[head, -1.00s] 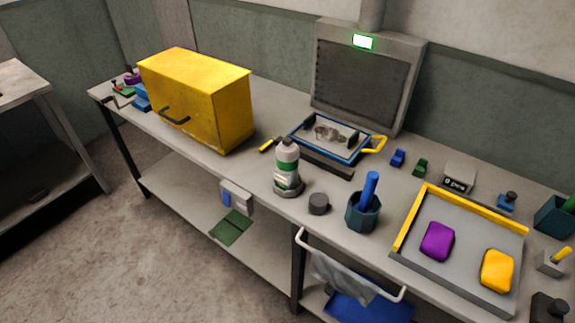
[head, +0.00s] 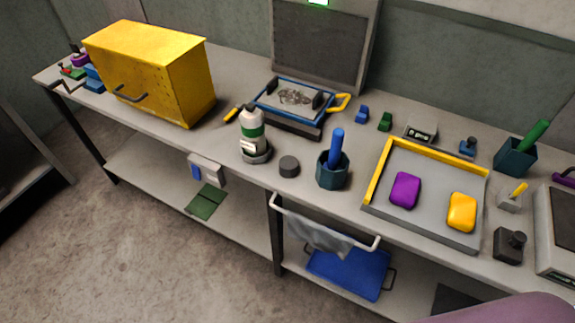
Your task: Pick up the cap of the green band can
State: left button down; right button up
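The green band can (head: 253,135) is a pale bottle-like can with a green band. It stands upright in a round grey base near the bench's front edge, left of the middle in the head view. A short dark grey round piece (head: 289,166) sits apart on the bench just right of it. It looks like a cap, but I cannot tell whether it is the can's cap. The can's narrower pale top is too small to tell as cap or neck. Neither of my grippers shows in the head view.
A yellow cabinet (head: 160,72) stands left of the can. A blue-rimmed tray (head: 262,112) is behind it. A blue cup (head: 333,170) with a blue rod stands to the right, beside a yellow-edged tray (head: 427,213). A rail with a cloth (head: 320,237) juts from the bench front.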

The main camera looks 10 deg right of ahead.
aim_at(289, 164)
jog(key=u, duration=0.75)
jog(key=k+l+u, duration=0.75)
jog(key=l+u, duration=0.15)
jog(key=k+l, duration=0.15)
